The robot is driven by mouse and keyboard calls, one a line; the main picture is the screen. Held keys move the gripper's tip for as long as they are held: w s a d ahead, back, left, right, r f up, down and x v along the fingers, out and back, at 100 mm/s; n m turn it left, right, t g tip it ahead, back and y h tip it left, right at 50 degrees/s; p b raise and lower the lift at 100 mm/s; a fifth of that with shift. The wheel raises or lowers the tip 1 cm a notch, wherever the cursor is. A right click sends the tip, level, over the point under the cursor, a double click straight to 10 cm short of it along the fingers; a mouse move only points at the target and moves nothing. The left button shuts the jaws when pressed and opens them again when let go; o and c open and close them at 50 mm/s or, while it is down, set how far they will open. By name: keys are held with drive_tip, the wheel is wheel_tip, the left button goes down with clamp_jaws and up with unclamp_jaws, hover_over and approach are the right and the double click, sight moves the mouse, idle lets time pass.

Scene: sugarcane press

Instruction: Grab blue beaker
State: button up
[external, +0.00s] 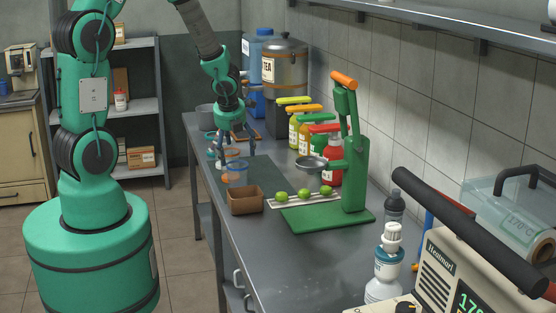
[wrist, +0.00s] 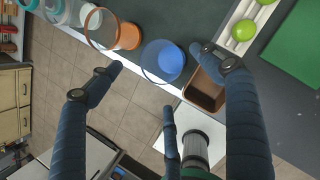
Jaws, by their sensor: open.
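The blue beaker (wrist: 163,61) is clear with blue at its base and stands on the counter in the wrist view, between my gripper's spread fingers in the picture. In the external view the blue beaker (external: 238,178) is near the counter's left edge, just behind a brown box. My gripper (external: 236,150) is open and empty above the beakers. In the wrist view my gripper (wrist: 155,58) has its dark blue fingers apart, and I see no contact with the beaker. An orange beaker (wrist: 113,33) stands left of the blue one.
A brown box (wrist: 205,90) stands close to the right of the blue beaker. More beakers (wrist: 60,12) line up at the left. Limes (external: 304,194) and the green press (external: 352,165) stand to the right, with sauce bottles (external: 330,165) behind.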

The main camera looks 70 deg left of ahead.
sight(237, 165)
drive_tip(key=shift+b+x, duration=0.35)
drive_tip(key=shift+x, duration=0.75)
drive_tip(key=shift+b+x, duration=1.55)
drive_tip(key=shift+x, duration=1.05)
drive_tip(key=shift+w, duration=0.2)
drive_tip(key=c, duration=1.3)
